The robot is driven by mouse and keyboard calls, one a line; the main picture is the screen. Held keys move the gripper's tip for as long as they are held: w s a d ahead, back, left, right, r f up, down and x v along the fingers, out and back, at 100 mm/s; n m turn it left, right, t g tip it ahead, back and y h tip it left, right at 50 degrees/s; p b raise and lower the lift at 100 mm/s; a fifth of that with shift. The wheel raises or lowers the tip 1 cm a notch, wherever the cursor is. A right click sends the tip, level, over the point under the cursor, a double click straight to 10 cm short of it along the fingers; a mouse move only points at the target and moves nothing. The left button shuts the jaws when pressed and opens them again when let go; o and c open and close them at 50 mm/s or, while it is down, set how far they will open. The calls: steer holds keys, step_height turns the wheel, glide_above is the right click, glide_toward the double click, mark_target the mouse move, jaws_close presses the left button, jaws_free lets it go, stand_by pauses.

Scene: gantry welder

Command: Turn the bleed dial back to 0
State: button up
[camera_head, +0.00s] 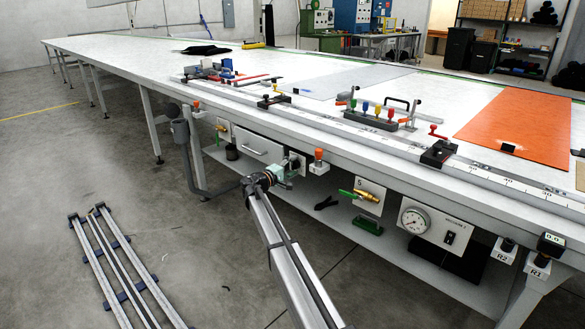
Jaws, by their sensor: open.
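A dark round dial (295,161) sits on a small plate on the table's front side, to the right of a drawer. It may be the bleed dial, but its markings and setting are too small to read. My gripper (288,175) is at the end of my arm, low in front of this dial and overlapping its lower part in the picture. The gripper is open, with nothing visible between its fingers. I cannot tell whether it touches the dial.
An orange-topped button (319,155) is close right of the dial. Further right are a brass valve with a green handle (362,194) and a gauge panel (437,226).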

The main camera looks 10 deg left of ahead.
steer(key=shift+s, duration=0.1)
steer(key=v, duration=1.1)
steer(key=shift+s+a, duration=0.3)
